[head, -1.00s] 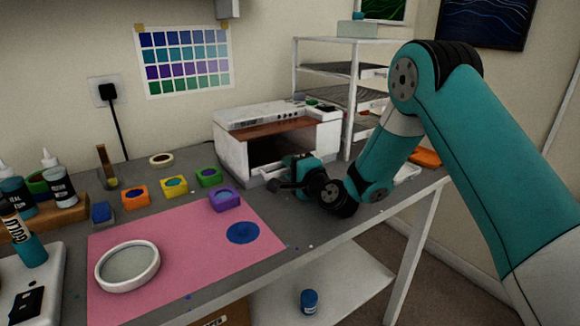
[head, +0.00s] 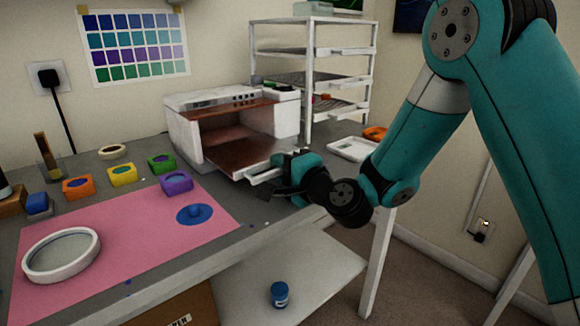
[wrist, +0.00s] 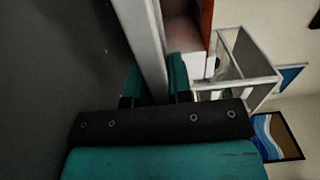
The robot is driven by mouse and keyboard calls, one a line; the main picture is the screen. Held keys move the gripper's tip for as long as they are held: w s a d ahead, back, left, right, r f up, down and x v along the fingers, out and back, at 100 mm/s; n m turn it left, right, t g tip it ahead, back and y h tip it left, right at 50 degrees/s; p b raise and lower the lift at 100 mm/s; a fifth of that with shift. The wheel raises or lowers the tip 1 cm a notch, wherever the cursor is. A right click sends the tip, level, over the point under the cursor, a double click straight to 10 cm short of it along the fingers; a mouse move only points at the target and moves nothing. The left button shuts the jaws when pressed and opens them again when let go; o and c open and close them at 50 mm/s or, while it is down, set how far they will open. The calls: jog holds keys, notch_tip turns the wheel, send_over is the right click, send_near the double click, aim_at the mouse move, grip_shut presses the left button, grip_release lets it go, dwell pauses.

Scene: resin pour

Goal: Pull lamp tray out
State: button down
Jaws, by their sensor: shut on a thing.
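The lamp (head: 232,98) is a white box with an open front on the grey table. Its lamp tray (head: 232,157) has a brown-red floor and a white front edge, and sticks out of the opening towards me. My gripper (head: 272,180) is at the front of the tray, its fingers partly hidden by the wrist. In the wrist view my gripper (wrist: 154,85) is shut, with one teal finger on each side of a pale bar, the front of the lamp tray (wrist: 147,42). The tray's floor looks empty where it shows.
A pink mat (head: 120,240) bears a white ring-shaped dish (head: 62,256) and a blue disc. Small coloured moulds (head: 122,175) stand behind it. A white shelf rack (head: 310,80) and a white shallow tray (head: 352,149) are to the right. Table's front edge is close below my gripper.

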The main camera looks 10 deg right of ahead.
jog(key=shift+w+r, duration=0.15)
jog(key=shift+r, duration=0.2)
jog(key=c, duration=1.1)
grip_release()
jog(key=shift+f, duration=0.15)
jog(key=b+v, duration=1.7)
jog(key=b, duration=0.2)
jog(key=shift+s+d, duration=0.1)
jog(key=shift+s, duration=0.2)
